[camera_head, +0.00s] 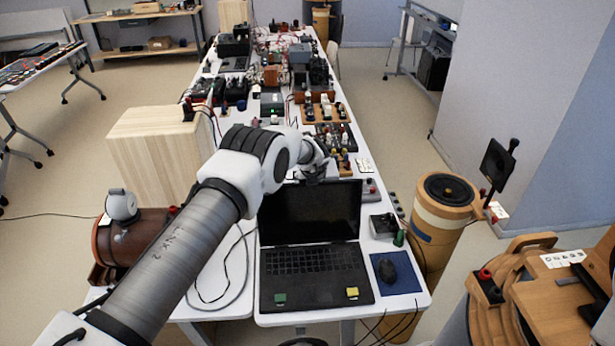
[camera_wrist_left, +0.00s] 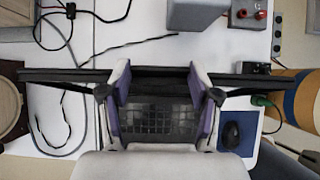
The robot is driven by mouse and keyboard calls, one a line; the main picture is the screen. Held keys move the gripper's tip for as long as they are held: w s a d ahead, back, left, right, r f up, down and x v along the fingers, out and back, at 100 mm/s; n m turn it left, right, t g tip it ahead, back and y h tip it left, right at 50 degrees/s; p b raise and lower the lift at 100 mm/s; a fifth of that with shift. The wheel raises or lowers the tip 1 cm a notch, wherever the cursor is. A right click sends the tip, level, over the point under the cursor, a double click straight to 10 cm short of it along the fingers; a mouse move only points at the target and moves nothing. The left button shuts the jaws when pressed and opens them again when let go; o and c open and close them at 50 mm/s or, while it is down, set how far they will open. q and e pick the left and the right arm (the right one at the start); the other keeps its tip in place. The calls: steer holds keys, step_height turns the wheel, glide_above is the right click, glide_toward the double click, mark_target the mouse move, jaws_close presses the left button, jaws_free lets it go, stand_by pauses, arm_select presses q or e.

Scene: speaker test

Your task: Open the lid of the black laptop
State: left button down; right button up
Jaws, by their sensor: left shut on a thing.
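The black laptop (camera_head: 315,293) lies on the white table with its lid (camera_head: 310,213) standing up, the dark screen facing me and the keyboard uncovered. A green and a yellow sticker sit on its front corners. My left gripper (camera_head: 314,172) is at the lid's top edge, partly hidden behind my arm. In the left wrist view the lid shows nearly edge-on as a dark bar, with the keyboard (camera_wrist_left: 158,120) below it. There the purple-padded fingers of the left gripper (camera_wrist_left: 160,75) are shut on the lid. My right gripper is in neither view.
A mouse (camera_head: 387,270) on a blue pad (camera_head: 407,276) lies right of the laptop. Electrical equipment crowds the table behind the lid. A wooden box (camera_head: 150,160) stands to the left and a tan cylinder (camera_head: 440,225) to the right. Cables lie left of the laptop.

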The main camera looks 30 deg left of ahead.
arm_select(q)
steer(key=shift+c, duration=1.2)
jaws_free()
steer(key=shift+s, duration=0.1)
steer(key=shift+r, duration=0.1)
steer(key=v, duration=1.1)
steer(key=shift+s+r, duration=0.2)
steer(key=shift+r, duration=0.1)
steer(key=shift+d, duration=0.1)
